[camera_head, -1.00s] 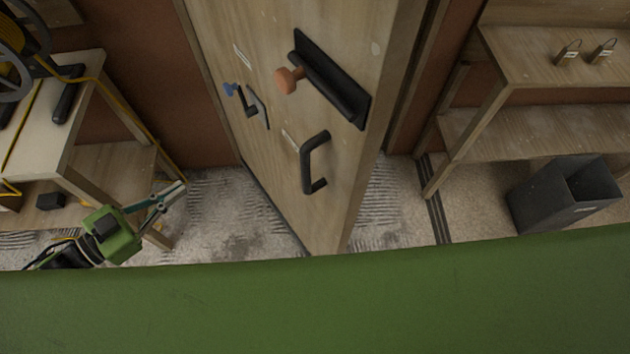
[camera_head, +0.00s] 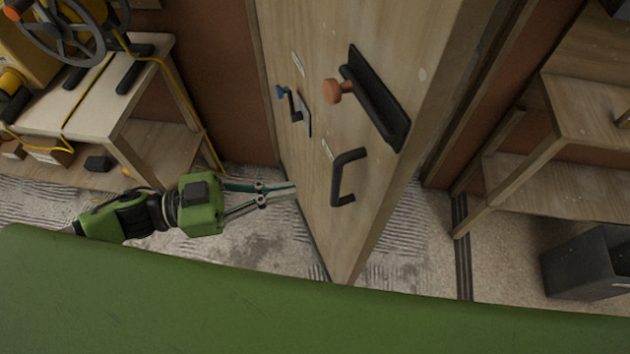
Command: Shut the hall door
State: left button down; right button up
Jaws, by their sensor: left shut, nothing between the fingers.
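The wooden hall door (camera_head: 310,215) stands ajar in the middle of the head view, its free edge towards me and floor showing on both sides. I cannot tell whether the tips touch the door. My right gripper is out of view.
Wooden shelves (camera_head: 590,120) and a dark bin (camera_head: 590,265) are at the right. Ridged floor (camera_head: 245,240) lies clear below the door.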

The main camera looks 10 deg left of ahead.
pick_arm(q)
jog(key=shift+p+x, duration=0.9)
jog(key=shift+x, duration=2.05)
jog(key=shift+d, duration=0.1)
